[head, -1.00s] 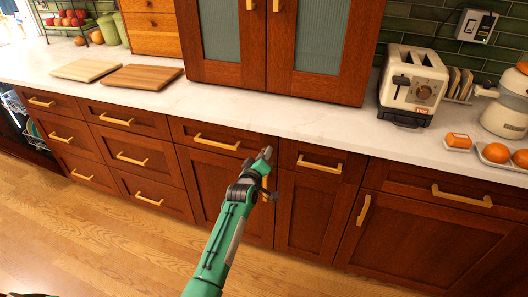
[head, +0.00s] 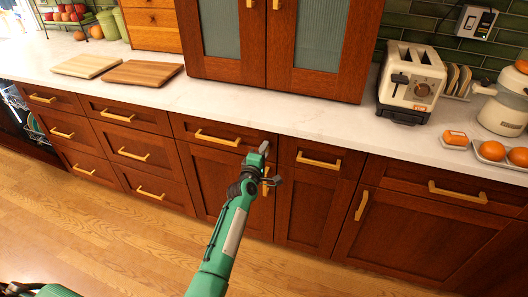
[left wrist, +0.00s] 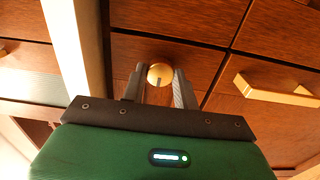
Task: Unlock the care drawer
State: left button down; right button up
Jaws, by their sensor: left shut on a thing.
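A round brass lock knob (left wrist: 160,74) with a dark slot mark sits on the dark wood front in the left wrist view. My left gripper (left wrist: 158,82) is shut on it, one finger on each side. In the head view my left gripper (head: 265,150) is at the right end of a top drawer (head: 180,127), just below the counter. The gripper hides the knob there. The drawer has a brass bar handle (head: 217,137) and looks closed. My right gripper is not in view.
The white counter (head: 235,108) runs above the drawers. It holds two cutting boards (head: 140,74), a toaster (head: 411,82) and a tray with oranges (head: 491,151). More brass handles (head: 318,161) stick out beside the gripper. The wood floor (head: 120,235) in front is clear.

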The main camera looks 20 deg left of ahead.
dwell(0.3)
pick_arm(q)
jog(key=c, duration=1.1)
grip_release()
jog(key=shift+o, duration=0.2)
jog(key=shift+s, duration=0.1)
jog(key=s, duration=1.3)
jog(key=shift+s+a, duration=0.3)
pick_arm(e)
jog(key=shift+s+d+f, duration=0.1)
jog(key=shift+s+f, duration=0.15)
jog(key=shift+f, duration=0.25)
